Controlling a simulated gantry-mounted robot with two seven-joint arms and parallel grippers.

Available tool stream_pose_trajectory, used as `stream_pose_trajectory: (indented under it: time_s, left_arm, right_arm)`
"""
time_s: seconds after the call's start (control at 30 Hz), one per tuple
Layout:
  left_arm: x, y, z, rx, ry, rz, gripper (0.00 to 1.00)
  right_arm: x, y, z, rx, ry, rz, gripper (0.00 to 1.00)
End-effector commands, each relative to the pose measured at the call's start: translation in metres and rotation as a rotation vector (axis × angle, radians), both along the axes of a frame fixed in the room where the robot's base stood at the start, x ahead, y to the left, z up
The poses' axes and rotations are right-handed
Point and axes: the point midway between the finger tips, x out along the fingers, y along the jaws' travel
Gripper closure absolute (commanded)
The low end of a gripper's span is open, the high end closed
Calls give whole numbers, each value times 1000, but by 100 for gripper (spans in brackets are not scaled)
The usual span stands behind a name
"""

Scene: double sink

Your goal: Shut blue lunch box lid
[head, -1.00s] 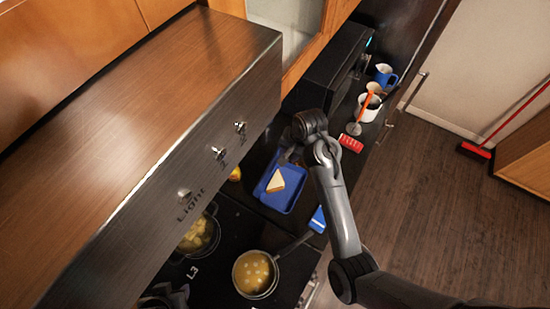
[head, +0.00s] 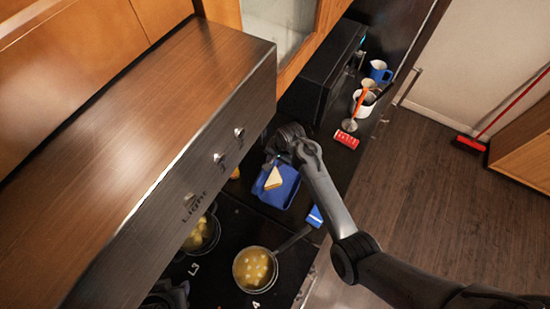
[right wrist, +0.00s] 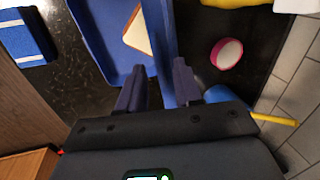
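The blue lunch box (head: 284,190) sits on the dark counter beside the stove, with a sandwich (head: 273,178) in it. In the right wrist view the box (right wrist: 97,40) is at upper left with part of the sandwich (right wrist: 137,32). A blue panel, which looks like the lid (right wrist: 163,45), shows nearly edge-on beside it. My right gripper (right wrist: 160,85) has its two fingers apart, either side of this panel. I cannot tell whether they press on it. In the head view my right gripper is at the box's far edge, mostly hidden. My left gripper (head: 168,296) is dark and partly cut off.
A pan with yellow food (head: 255,268) and a pot (head: 202,236) stand on the stove. A blue-and-white item (head: 315,216), a red brush (head: 347,139) and cups (head: 365,102) are nearby. The range hood (head: 150,130) hides much of the counter.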

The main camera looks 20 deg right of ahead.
Motion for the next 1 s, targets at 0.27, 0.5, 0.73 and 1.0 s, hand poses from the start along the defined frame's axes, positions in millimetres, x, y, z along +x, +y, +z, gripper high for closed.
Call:
stream_pose_trajectory:
  time_s: [0.27, 0.5, 0.73, 1.0]
  left_arm:
    - [0, 0, 1, 0, 0, 0, 61]
    - [0, 0, 1, 0, 0, 0, 61]
    - [0, 0, 1, 0, 0, 0, 61]
    - [0, 0, 1, 0, 0, 0, 61]
  right_arm:
    - [1, 1, -3, 0, -1, 0, 66]
    - [1, 0, -3, 0, -1, 0, 89]
    - [1, 0, -3, 0, -1, 0, 100]
    - [1, 1, -3, -1, -1, 0, 100]
